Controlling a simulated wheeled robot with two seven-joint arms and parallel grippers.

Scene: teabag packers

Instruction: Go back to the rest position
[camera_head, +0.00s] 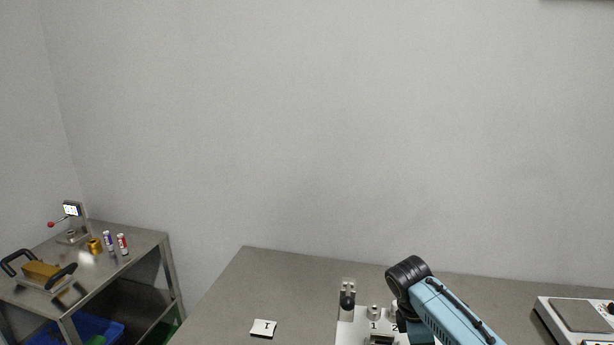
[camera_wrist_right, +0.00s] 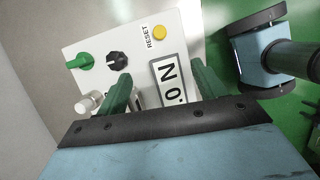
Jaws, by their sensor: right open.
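My right arm (camera_head: 440,305) comes in from the lower right in the head view, bent over the near part of the table. Its gripper is hidden there. In the right wrist view my right gripper (camera_wrist_right: 162,72) shows two green fingers spread apart with no object visible between them. Beyond them is a white control panel (camera_wrist_right: 92,56) with a green knob, a black knob, a yellow button and a RESET label. I cannot tell the distance from fingers to panel. My left gripper is not in view.
A grey table (camera_head: 260,285) holds a white tag (camera_head: 263,328), a white numbered plate (camera_head: 348,325) with small metal fittings, and a scale-like device (camera_head: 578,314) at the right. A separate metal side table (camera_head: 125,245) stands at the left. The table's back middle is clear.

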